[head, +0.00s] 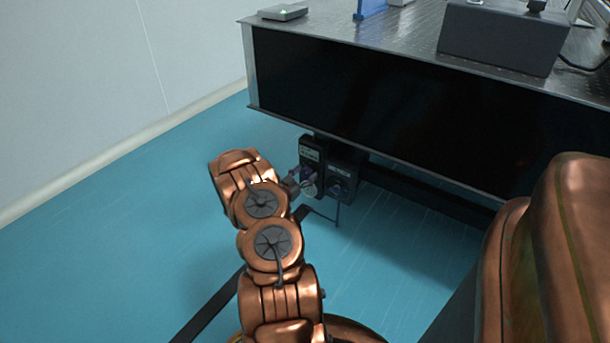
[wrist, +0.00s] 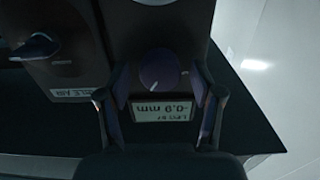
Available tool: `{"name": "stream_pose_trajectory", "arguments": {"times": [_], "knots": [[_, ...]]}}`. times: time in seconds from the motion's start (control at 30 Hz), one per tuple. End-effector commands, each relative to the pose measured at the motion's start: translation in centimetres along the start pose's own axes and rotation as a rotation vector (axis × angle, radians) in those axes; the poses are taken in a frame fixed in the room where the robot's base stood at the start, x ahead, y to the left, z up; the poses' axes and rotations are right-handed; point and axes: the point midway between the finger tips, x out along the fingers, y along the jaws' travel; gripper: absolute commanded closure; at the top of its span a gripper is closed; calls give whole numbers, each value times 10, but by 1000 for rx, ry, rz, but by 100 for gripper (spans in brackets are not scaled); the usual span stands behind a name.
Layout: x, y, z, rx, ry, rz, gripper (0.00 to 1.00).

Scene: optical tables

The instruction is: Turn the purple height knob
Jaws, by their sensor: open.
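The purple height knob (wrist: 160,70) is on a dark control box, between and just beyond my fingertips in the wrist view. In the head view the knob (head: 306,173) is small and partly covered by my gripper (head: 300,183). In the wrist view my gripper (wrist: 160,90) is open, with one finger on each side of the knob and display. I cannot tell whether either finger touches the knob. The display (wrist: 160,109) below the knob appears upside down and seems to read -0.9 mm.
A second panel with a dark blue lever (wrist: 35,47) and an upside-down label is at the left in the wrist view. The optical table (head: 400,120) stands above the boxes. A dark bar (head: 430,190) runs under it. Blue floor (head: 120,240) is open at left.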

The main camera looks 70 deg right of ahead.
Motion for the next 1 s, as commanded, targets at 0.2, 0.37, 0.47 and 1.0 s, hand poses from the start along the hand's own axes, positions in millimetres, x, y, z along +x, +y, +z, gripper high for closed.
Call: {"name": "stream_pose_trajectory", "arguments": {"times": [0.2, 0.37, 0.47, 1.0], "knots": [[0, 0, 0, 0, 0, 0, 41], [0, 0, 0, 0, -1, 0, 58], [0, 0, 0, 0, -1, 0, 69], [-1, 0, -1, 12, -2, 0, 94]]}}
